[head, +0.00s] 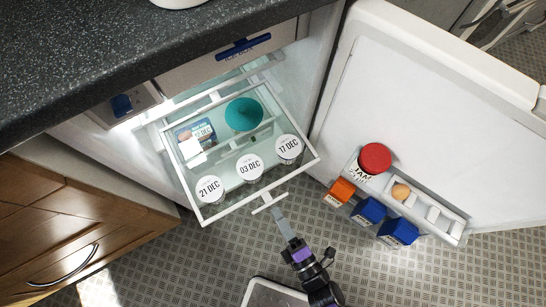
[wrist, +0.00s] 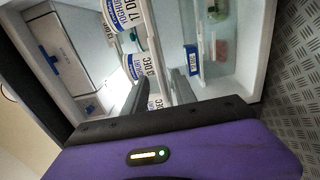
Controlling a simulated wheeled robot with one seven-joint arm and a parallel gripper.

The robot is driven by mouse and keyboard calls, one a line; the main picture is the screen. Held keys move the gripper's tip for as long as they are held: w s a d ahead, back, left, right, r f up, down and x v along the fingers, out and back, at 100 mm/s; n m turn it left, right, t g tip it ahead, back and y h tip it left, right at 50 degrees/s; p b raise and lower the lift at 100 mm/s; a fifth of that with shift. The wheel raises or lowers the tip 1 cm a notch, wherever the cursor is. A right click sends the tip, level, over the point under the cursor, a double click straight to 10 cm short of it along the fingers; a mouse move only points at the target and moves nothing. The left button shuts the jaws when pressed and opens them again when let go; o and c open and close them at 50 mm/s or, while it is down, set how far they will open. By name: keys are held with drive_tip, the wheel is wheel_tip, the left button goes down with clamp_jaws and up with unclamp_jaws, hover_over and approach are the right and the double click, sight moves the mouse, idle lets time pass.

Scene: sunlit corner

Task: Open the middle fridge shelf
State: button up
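The fridge stands open. A glass shelf with a white frame (head: 183,178) is slid well out of it in the head view, with a small white handle (head: 268,203) at its front edge. On it are white-lidded jars dated 21 DEC (head: 210,189), 03 DEC (head: 250,167) and 17 DEC (head: 289,149), a teal bowl (head: 243,114) and a flat pack (head: 196,134). My gripper (head: 280,218) is just in front of the handle; contact is unclear. In the wrist view its two fingers (wrist: 160,95) stand apart, with jars and white shelf edges visible beyond them.
The fridge door (head: 410,100) is swung wide to the right. Its rack (head: 450,222) holds a red-lidded jam jar (head: 374,159), an egg (head: 401,191) and cartons. A dark countertop (head: 90,60) and wooden cabinet (head: 60,230) lie left.

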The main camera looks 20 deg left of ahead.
drive_tip(key=v, duration=0.3)
drive_tip(key=shift+s+d, duration=0.15)
idle(0.6)
